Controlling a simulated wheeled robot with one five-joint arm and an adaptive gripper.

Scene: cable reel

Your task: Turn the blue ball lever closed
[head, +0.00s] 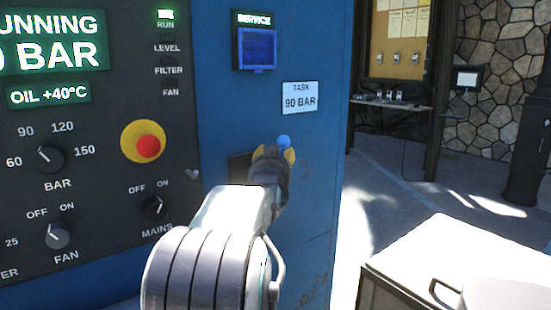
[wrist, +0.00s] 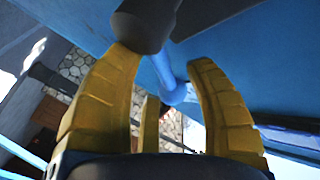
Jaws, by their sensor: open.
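The blue ball lever shows in the head view as a small blue ball (head: 284,141) on the blue panel side, just beyond my gripper. In the wrist view its blue rod and rounded blue end (wrist: 172,92) lie between my fingers. A dark rounded cylinder (wrist: 145,25) sits beside the rod at the top, close to the left fingertip. My gripper (head: 274,153) is at the lever, and its yellow fingers stand apart in the wrist view (wrist: 163,62). I see no clear grip on the lever; whether a finger touches it I cannot tell. My arm hides the lever's base in the head view.
The machine's control panel (head: 95,200) with knobs and a red button (head: 148,146) is to the left. A label (head: 300,97) reading "TASK 90 BAR" is above my gripper. A white-topped cabinet (head: 430,250) stands at the lower right. Open floor lies behind it.

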